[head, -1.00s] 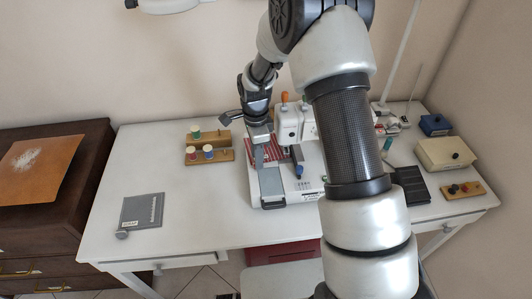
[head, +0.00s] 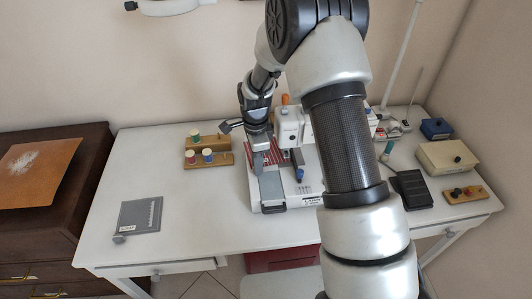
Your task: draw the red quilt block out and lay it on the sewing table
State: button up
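The red quilt block (head: 272,156), with a striped look, lies on the bed of the white sewing machine (head: 285,202), left of the needle area. My gripper (head: 259,158) points down at the block's left part, over the machine bed. The fingers are small and partly merged with the grey parts behind them, so I cannot tell whether they are open or shut or touch the block. The white sewing table (head: 190,238) carries the machine. My arm hides the machine's right side.
Thread spools on wooden stands (head: 208,158) are left of the machine. A grey mat (head: 141,215) lies at the table's left. A black pedal (head: 411,189), cream box (head: 446,157) and blue box (head: 435,128) are at right. The table's front left is clear.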

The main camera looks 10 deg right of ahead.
grip_shut()
jog(key=s+a, duration=0.2)
jog(key=a, duration=0.5)
jog(key=shift+a, duration=0.25)
dwell(0.7)
jog(key=shift+r, duration=0.1)
notch_tip(320, 180, up, 6)
jog(key=a+p, duration=0.2)
jog(key=p, duration=0.1)
dwell(0.9)
